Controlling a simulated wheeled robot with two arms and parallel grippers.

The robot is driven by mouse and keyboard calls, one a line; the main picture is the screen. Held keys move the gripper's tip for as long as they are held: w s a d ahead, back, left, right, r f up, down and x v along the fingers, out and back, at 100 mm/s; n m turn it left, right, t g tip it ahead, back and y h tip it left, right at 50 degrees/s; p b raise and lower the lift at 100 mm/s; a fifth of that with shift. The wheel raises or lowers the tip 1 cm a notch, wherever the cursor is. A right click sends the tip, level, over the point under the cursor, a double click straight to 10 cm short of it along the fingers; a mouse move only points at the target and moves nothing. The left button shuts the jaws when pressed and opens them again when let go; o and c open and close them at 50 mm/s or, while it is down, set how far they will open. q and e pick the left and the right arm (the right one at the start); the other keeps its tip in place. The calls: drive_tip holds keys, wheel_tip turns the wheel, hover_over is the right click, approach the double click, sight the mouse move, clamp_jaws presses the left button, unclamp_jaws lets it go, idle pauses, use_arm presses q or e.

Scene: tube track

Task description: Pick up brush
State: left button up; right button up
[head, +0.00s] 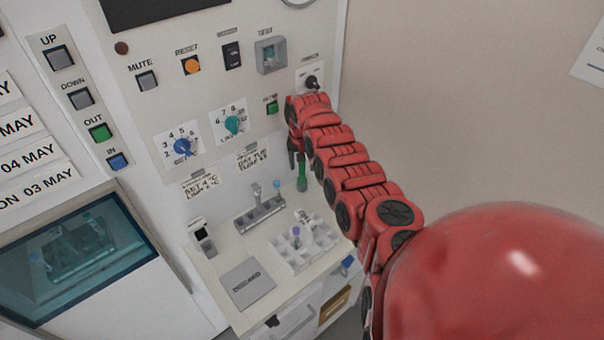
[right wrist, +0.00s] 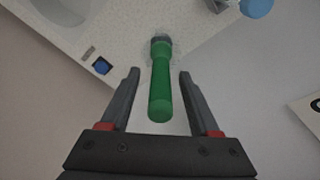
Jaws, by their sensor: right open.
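The brush (head: 301,176), with its green handle, shows in the head view just below the end of my right arm, in front of the white panel. In the right wrist view the green handle (right wrist: 160,95) points toward the camera, and its far end is near a pale speckled surface. My right gripper (right wrist: 158,76) is open, with one finger on each side of the handle. A gap shows between the handle and each finger. In the head view the right gripper (head: 296,154) is small and partly hidden by my arm. My left gripper is not in view.
A grey rack (head: 259,212) and a white compartment tray (head: 303,246) with small tubes stand on the ledge below. A grey discard plate (head: 248,284) lies at the front. Knobs and buttons, such as the teal knob (head: 232,124), stick out of the panel.

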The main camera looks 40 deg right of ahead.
drive_tip(key=shift+f, duration=0.15)
clamp_jaws()
idle(0.6)
